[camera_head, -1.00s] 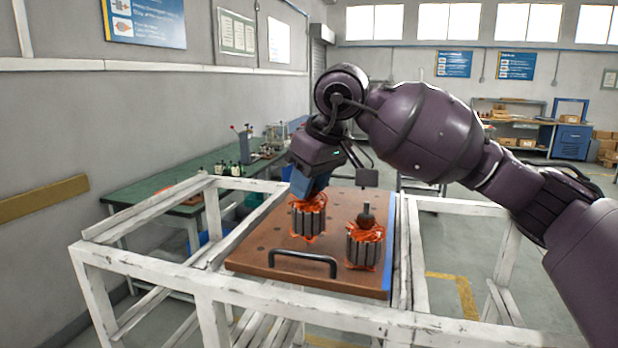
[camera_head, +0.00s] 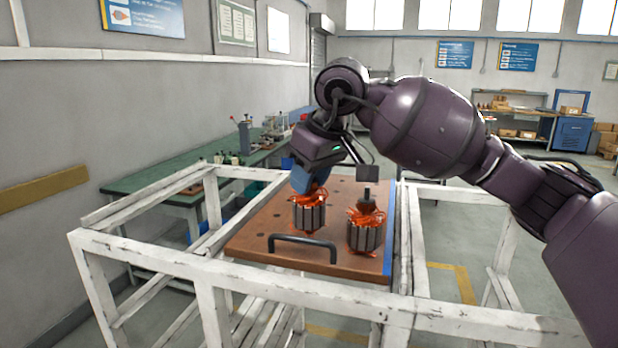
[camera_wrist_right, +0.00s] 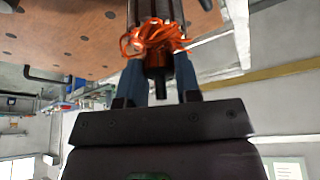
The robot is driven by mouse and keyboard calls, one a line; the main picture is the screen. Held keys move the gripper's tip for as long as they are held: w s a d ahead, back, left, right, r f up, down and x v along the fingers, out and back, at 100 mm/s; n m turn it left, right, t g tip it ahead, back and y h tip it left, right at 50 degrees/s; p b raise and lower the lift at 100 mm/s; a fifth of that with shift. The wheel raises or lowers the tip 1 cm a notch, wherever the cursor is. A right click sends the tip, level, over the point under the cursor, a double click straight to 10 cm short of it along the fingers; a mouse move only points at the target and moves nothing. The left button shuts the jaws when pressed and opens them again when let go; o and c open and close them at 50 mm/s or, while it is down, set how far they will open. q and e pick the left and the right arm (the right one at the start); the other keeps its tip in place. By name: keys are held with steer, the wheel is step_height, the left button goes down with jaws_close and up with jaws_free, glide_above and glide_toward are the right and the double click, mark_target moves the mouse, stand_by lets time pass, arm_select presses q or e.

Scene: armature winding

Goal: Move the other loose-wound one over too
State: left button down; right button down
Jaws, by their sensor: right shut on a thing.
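My right gripper (camera_head: 306,188) is shut on an armature (camera_head: 310,216) with a dark slotted core and loose orange windings, near the middle of the brown board (camera_head: 268,222). In the right wrist view the fingers (camera_wrist_right: 166,92) are on either side of its shaft end, next to the orange windings (camera_wrist_right: 156,37). I cannot tell whether its bottom touches the board. A second armature (camera_head: 364,236), also with loose orange wire and with a dark knob and shaft on top, stands upright to its right. My left gripper is not in view.
The board has holes, a black handle (camera_head: 302,242) at its front and a blue strip (camera_head: 388,262) along its right edge. A white frame (camera_head: 190,264) surrounds it. A green bench (camera_head: 150,183) with tools stands at the back left.

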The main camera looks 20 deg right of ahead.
stand_by(0.3)
steer(key=shift+f+b, duration=0.4)
stand_by(0.5)
steer(key=shift+f+b, duration=0.3)
steer(key=shift+f, duration=0.3)
stand_by(0.8)
steer(key=shift+f+b, duration=0.15)
steer(key=shift+b, duration=0.15)
